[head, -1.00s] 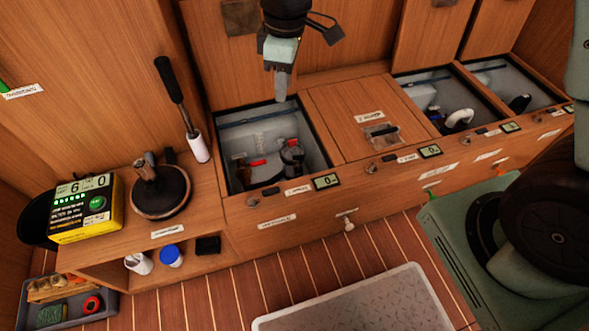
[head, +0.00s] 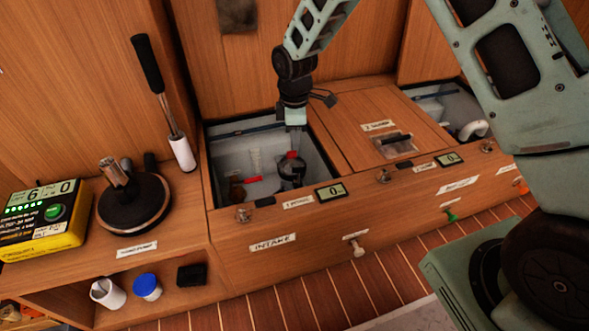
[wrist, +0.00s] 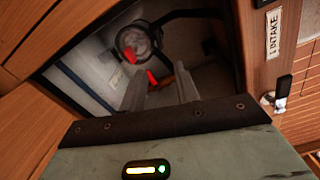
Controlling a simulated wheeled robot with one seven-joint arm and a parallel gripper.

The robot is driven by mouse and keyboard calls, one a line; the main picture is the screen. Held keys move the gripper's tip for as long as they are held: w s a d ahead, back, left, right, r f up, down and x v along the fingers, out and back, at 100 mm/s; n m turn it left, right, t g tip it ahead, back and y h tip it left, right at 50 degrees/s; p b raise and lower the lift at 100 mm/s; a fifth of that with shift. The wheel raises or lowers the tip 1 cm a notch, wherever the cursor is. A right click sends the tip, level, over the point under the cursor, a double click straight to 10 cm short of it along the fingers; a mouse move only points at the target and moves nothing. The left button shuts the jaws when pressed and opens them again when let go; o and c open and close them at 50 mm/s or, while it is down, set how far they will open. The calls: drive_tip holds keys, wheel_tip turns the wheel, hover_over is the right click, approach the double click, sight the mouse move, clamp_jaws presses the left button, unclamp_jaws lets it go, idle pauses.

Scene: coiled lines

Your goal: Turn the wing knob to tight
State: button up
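In the open left compartment stands a dark round fitting (head: 290,175) with a red piece (head: 291,155) on top, which may be the wing knob; its wing shape is not clear. In the wrist view the round fitting (wrist: 147,33) shows as a dark ring with a red piece (wrist: 129,54) on it. A separate red lever (head: 252,180) lies left of the fitting; it cannot be told which marking means tight. My gripper (head: 296,145) points down into the compartment above the fitting.
The compartment's wooden front edge (head: 235,214) carries a small display (head: 331,192) reading 0. A closed wooden lid (head: 365,135) lies to the right.

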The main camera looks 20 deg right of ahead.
sight(294, 168)
wheel_tip(294, 168, down, 11)
drive_tip(key=b, duration=0.4)
drive_tip(key=shift+r, duration=0.1)
clamp_jaws()
